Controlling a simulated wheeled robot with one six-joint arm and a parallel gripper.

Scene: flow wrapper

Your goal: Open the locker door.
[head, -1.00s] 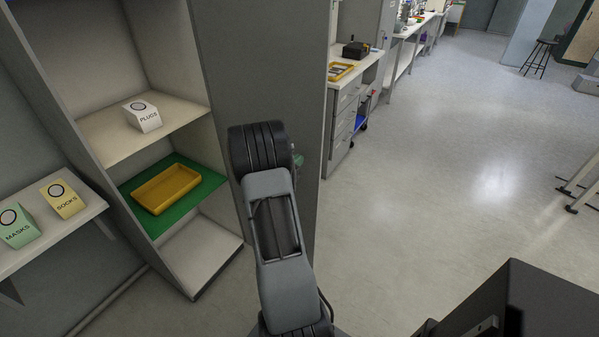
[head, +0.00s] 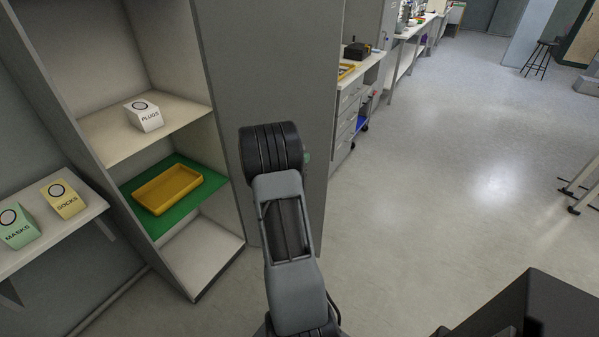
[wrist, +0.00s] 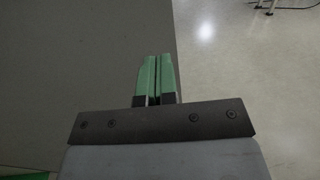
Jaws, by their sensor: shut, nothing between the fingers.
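The locker (head: 215,270) stands open at the left in the head view, its shelves exposed. Its grey door (head: 265,60) is swung out to the right of the opening, and my arm stands in front of it. In the wrist view the door (wrist: 80,70) fills the left side, its free edge running down just right of the fingers. My gripper (wrist: 155,75) has green fingers, shut together and empty, over the door face close to that edge. I cannot tell if they touch it. In the head view the gripper is mostly hidden behind my arm.
Inside the locker are a white PLUGS box (head: 144,116) and a yellow tray (head: 168,189) on a green mat (head: 213,180). A side shelf at left holds SOCKS (head: 64,200) and MASKS (head: 17,229) boxes. A drawer bench (head: 347,120) stands beyond the door.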

